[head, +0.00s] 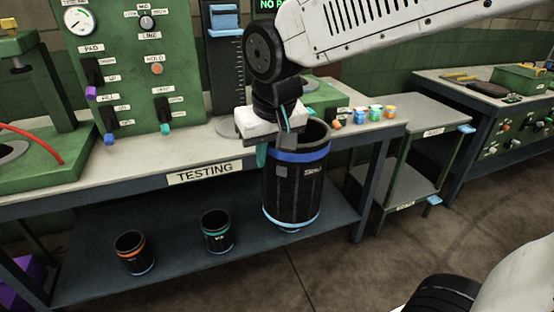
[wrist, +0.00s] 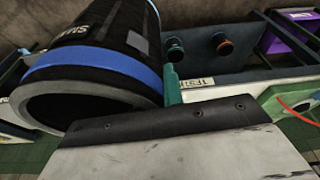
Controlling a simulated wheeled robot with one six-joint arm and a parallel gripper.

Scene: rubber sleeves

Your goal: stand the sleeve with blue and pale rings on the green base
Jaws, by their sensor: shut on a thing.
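The dark sleeve (head: 293,188) has a blue ring near its top and a pale blue ring at its bottom. It hangs nearly upright in front of the testing bench's right part. My gripper (head: 280,146) is shut on its upper wall at the near left of the rim. In the wrist view the sleeve (wrist: 105,50) fills the upper left, with its open mouth toward the camera. A green base (head: 40,165) with a grey disc stands on the bench at the left. Another green block (head: 326,94) is partly hidden behind my arm; I cannot tell its full shape.
The testing bench (head: 140,174) has a lower shelf with an orange-ringed sleeve (head: 133,254) and a teal-ringed sleeve (head: 217,232). A green gauge panel (head: 125,60) and a red hose (head: 35,142) are at left. Small coloured pieces (head: 375,112) stand at the bench's right end.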

